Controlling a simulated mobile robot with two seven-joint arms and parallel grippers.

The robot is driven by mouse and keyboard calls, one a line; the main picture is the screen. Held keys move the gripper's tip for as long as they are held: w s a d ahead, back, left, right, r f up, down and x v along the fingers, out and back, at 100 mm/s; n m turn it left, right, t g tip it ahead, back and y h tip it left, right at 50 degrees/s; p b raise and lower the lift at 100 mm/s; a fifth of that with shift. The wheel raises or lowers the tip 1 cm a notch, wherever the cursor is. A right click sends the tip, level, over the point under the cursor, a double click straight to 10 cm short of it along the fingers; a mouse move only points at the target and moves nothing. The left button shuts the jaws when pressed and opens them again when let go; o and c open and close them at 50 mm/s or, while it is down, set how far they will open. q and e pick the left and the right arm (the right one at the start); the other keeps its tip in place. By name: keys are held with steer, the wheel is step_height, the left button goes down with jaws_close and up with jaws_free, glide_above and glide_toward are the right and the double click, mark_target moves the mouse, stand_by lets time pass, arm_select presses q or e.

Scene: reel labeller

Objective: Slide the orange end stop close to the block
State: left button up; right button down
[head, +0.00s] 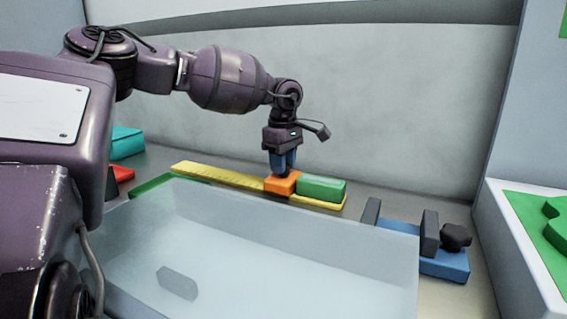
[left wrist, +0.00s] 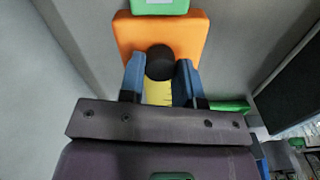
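The orange end stop (head: 281,184) sits on a yellow ruler-like rail (head: 222,176) with marks along it. The green block (head: 322,188) lies on the rail's right end, just right of the stop, with little or no gap between them. My left gripper (head: 284,162) points down over the stop. In the left wrist view, its blue fingers (left wrist: 160,80) stand on either side of the black knob on the orange end stop (left wrist: 185,35) and appear shut on it. The green block (left wrist: 165,6) shows beyond it at the top edge. My right gripper is not in view.
A pale translucent panel (head: 240,250) covers the front middle. A blue fixture with dark uprights and a black knob (head: 456,237) stands at right. A white-edged bin with a green inside (head: 525,218) is at far right. Teal (head: 127,143) and red (head: 122,174) pieces lie left.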

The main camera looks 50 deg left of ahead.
arm_select(q)
steer(key=o, duration=0.5)
steer(key=shift+c, duration=0.2)
step_height(320, 180, up, 11)
steer(key=shift+p, duration=0.4)
stand_by(0.3)
